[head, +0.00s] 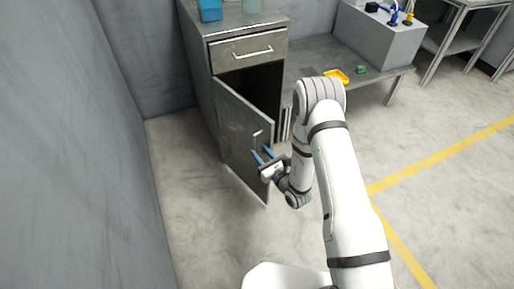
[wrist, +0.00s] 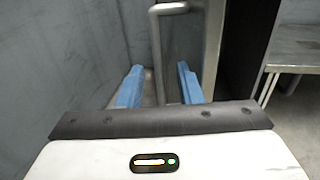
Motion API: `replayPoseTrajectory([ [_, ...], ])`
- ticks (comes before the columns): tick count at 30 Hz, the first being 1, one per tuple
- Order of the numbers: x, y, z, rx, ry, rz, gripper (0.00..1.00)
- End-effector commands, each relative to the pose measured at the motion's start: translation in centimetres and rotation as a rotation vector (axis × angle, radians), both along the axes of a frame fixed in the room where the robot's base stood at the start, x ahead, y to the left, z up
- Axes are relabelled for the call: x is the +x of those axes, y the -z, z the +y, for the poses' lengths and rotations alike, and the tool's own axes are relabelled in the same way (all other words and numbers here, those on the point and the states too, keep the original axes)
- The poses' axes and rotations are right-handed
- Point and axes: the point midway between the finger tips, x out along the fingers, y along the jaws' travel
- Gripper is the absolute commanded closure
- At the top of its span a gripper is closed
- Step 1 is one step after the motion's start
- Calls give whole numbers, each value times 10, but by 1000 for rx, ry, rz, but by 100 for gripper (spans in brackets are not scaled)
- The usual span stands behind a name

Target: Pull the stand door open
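The stand (head: 205,75) is a grey metal cabinet with a drawer above a door. The stand door (head: 238,135) is partly open, swung out from its left side, and the dark inside shows at its right. The door's bar handle (head: 257,134) is near its free edge. My gripper (head: 263,154) has blue fingers and is open at the door's front, by the handle. In the wrist view, the handle (wrist: 157,50) stands between the spread fingers, with gaps on both sides. Whether a finger touches the handle or door is unclear.
A closed drawer (head: 248,51) with its own handle is above the door. A grey wall (head: 85,150) stands at the left, with bare floor between it and the stand. A low table (head: 385,75) holding a yellow tray (head: 337,76) is at the right.

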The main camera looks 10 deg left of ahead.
Motion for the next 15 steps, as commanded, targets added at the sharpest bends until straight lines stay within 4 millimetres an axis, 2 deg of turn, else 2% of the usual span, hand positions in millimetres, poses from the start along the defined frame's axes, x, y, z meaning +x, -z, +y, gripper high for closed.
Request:
replayPoseTrajectory([
  [6, -25, -1, -24, 0, 1, 1, 68],
  [15, -33, 0, -32, 1, -1, -1, 68],
])
